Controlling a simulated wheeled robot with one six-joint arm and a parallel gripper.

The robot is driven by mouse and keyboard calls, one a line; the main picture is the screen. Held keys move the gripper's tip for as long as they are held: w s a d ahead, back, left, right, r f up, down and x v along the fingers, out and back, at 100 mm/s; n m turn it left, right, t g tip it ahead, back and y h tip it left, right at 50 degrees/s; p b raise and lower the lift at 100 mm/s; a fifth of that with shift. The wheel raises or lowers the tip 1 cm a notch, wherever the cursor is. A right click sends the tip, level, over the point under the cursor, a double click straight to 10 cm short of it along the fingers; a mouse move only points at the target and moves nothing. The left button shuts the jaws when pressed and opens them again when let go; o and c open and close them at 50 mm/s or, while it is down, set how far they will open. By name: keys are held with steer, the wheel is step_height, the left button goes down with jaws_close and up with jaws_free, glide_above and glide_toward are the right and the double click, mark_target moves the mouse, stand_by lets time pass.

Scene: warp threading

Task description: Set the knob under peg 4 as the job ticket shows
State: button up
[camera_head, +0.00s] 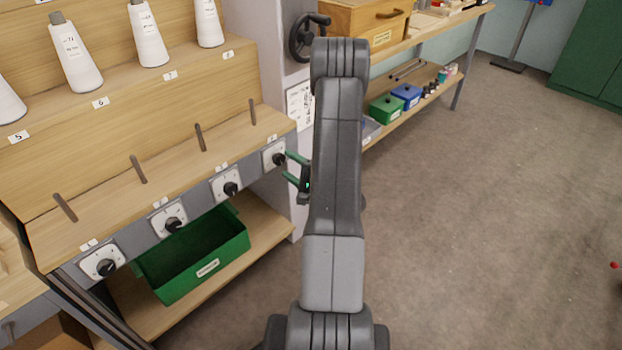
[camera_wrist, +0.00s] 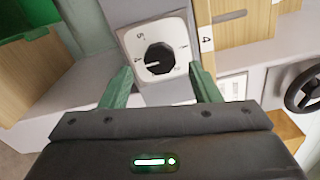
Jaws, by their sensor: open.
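The knob under peg 4 is a black dial on a white plate (camera_head: 274,155) at the right end of the row in the head view. In the wrist view the black knob (camera_wrist: 159,58) sits on its marked plate, beside a label reading 4. My gripper (camera_head: 292,170) has green fingers, is open and faces the knob. In the wrist view the fingertips (camera_wrist: 160,80) stand either side of the plate's lower part, with nothing between them. No job ticket is clearly readable.
Three more knobs (camera_head: 231,188) line the rack's front to the left. Wooden pegs (camera_head: 252,112) stand on the ledge above. A green bin (camera_head: 195,262) sits on the shelf below. A black handwheel (camera_head: 303,38) is on the grey cabinet.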

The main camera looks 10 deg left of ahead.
mark_target(282, 160)
steer(key=p+v, duration=0.1)
steer(key=v, duration=0.9)
steer(key=shift+s+d, duration=0.25)
steer(key=shift+d, duration=0.05)
steer(key=b+x, duration=0.1)
steer(key=x, duration=1.3)
steer(key=shift+d, duration=0.15)
